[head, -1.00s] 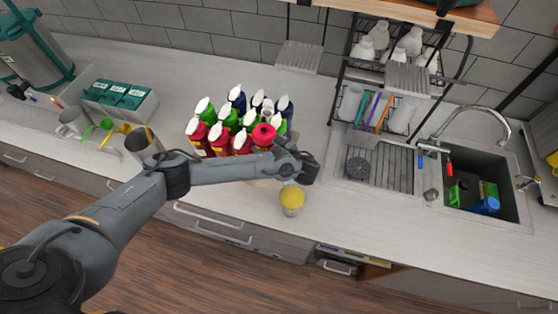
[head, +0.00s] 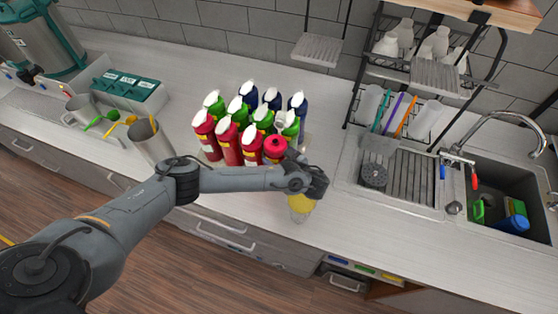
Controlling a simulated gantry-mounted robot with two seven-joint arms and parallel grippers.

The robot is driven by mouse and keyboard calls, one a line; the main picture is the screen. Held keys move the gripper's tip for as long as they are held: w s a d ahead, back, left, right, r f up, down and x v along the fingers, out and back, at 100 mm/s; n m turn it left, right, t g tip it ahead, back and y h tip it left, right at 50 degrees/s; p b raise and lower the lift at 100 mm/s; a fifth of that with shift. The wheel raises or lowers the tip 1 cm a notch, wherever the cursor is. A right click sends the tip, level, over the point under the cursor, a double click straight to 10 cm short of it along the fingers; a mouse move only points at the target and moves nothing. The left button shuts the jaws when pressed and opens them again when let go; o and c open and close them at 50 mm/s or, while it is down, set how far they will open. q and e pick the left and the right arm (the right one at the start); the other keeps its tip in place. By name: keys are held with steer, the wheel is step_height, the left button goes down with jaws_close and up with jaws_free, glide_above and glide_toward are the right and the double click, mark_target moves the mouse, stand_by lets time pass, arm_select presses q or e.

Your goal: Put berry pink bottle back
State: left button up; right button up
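Several squeeze bottles with white spouts stand in a tight group on the counter. The front ones are berry pink (head: 229,143), with green ones and dark blue ones behind. One pink bottle (head: 275,149) at the front right shows a round pink top instead of a white spout. My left gripper (head: 312,181) is just in front and to the right of that bottle. The wrist hides its fingers and the bottle's lower part, so I cannot tell whether they touch. My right gripper is not in view.
A yellow-topped cup (head: 300,207) stands close below my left gripper, partly covered by it. A metal cup (head: 151,145) and a green-lidded container (head: 128,91) are at left. The drying rack (head: 400,110) and sink (head: 500,197) are at right. The counter's front right is clear.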

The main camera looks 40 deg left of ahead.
arm_select(q)
steer(key=shift+f, duration=0.15)
steer(key=o, duration=1.3)
steer(key=shift+o, duration=0.2)
steer(key=v, duration=0.4)
steer(key=shift+r, duration=0.25)
steer(key=p, duration=0.8)
glide_toward(283, 159)
steer(key=shift+a+f, duration=0.2)
